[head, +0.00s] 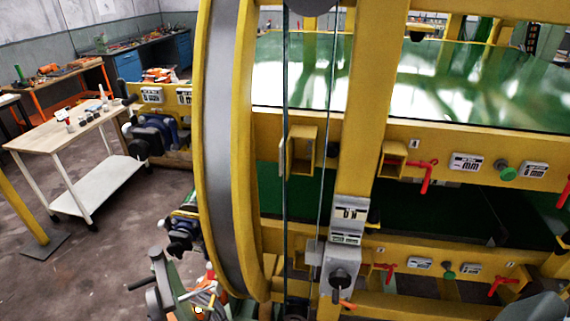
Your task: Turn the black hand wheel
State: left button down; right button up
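I cannot clearly tell which part is the black hand wheel. A small black round knob (340,280) is on a grey bracket (343,258) low on the yellow upright of the machine. A grey part with a black handle (138,284) stands at the lower left beside the large yellow ring (243,150). Dark round parts (140,147) also show on the unit left of the ring. Neither of my grippers can be made out. A grey rounded shape is at the bottom right corner, and I cannot tell what it is.
Red valve handles (427,175) and green knobs (508,172) stick out from the yellow beams (480,195). A wooden-topped cart (50,140) stands at left, with a blue workbench (128,66) behind it. The floor (110,250) between cart and ring is mostly clear.

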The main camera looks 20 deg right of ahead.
aim_at(340, 279)
jog(key=z, duration=1.05)
